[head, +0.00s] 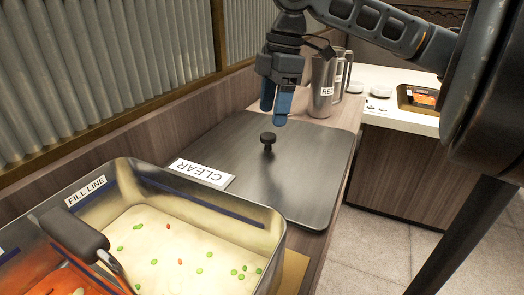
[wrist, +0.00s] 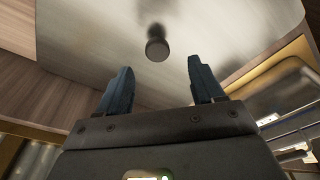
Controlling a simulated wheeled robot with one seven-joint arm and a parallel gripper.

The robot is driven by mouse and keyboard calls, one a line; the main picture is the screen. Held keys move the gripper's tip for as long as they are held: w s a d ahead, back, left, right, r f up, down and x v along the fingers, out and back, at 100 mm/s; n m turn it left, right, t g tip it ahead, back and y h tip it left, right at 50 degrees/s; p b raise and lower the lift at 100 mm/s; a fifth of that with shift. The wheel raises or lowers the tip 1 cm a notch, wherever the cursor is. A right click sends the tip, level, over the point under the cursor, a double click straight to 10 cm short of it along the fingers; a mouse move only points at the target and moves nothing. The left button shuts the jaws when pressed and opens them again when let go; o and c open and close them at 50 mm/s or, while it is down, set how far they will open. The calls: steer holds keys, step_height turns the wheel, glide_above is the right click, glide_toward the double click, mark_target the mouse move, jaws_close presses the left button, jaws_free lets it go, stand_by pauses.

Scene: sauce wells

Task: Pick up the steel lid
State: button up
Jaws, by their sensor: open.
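The steel lid (head: 305,165) lies flat on the wooden counter, a grey rounded plate with a dark knob (head: 268,139) standing up near its middle. A white CLEAR label (head: 202,173) is at its near left edge. My gripper (head: 275,115) hangs above the lid, near the knob and a little behind it in the head view. In the wrist view my gripper (wrist: 161,82) is open and empty. There the knob (wrist: 157,48) shows beyond the fingertips, between their lines, with the lid (wrist: 90,35) behind it. The fingers are apart from the knob.
A metal pan (head: 275,232) of pale sauce with green and red bits stands in front of the lid. A black-handled utensil (head: 72,235) leans at its left. Steel pitchers (head: 322,88) stand behind the lid, close to my gripper. A slatted wall (head: 100,65) borders the left.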

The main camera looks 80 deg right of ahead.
mark_target(268, 135)
steer(key=f, duration=0.5)
steer(key=shift+w+f+b, duration=0.35)
steer(key=shift+w+b, duration=0.05)
steer(key=shift+c, duration=0.3)
steer(key=c, duration=1.2)
